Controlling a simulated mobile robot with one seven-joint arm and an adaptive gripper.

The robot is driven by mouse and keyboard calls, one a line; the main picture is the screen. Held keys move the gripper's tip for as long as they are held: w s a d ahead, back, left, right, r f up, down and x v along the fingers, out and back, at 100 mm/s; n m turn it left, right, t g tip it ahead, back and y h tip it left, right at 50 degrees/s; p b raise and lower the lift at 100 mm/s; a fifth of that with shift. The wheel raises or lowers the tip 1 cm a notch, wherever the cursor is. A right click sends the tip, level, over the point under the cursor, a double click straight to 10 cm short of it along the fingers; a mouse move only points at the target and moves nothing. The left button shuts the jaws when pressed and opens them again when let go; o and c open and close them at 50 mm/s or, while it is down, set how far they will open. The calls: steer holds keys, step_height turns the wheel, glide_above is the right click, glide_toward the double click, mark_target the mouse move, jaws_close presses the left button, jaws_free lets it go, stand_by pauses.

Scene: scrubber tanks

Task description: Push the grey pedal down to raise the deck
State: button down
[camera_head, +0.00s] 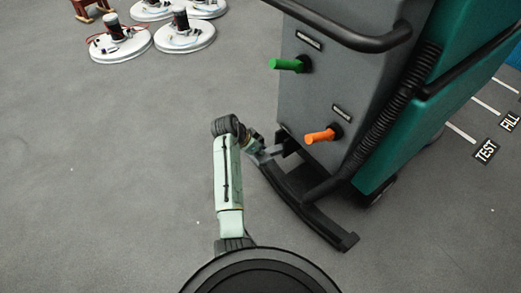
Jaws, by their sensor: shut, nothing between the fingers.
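The scrubber (345,75) stands right of centre, with a grey rear body and a teal side. A curved black bar (312,205) lies low behind it, close to the floor. My gripper (272,153) is shut and empty, low at the scrubber's lower left rear corner, by the left part of the bar. I cannot clearly pick out the grey pedal; my gripper and dark parts crowd that corner. Whether my gripper touches anything there is too small to tell.
A green handle (286,65) and an orange handle (320,136) stick out of the rear body. A black hose (400,95) runs down its side. Several round floor machines (185,36) stand at the upper left. The grey floor (110,190) on the left is clear.

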mark_target(255, 158)
steer(key=shift+s+a+f+t+h+b, duration=0.25)
steer(key=shift+f+h+b, duration=0.1)
steer(key=shift+f+b, duration=0.25)
steer(key=shift+s+a+f+t+h+b, duration=0.1)
steer(key=shift+a+f+t+h+b, duration=0.15)
steer(key=shift+f+b, duration=0.35)
steer(key=shift+s+a+f+t+h+b, duration=0.2)
steer(key=shift+f+h+b, duration=0.25)
steer(key=shift+f, duration=0.2)
steer(key=shift+s+a+f+b, duration=0.2)
steer(key=shift+f+b, duration=0.55)
steer(key=shift+f, duration=0.4)
steer(key=shift+s+a+f+b, duration=0.1)
steer(key=shift+a+f+b, duration=0.1)
steer(key=shift+f+b, duration=0.75)
steer(key=shift+f, duration=0.25)
steer(key=shift+r+p, duration=0.15)
steer(key=shift+p, duration=0.15)
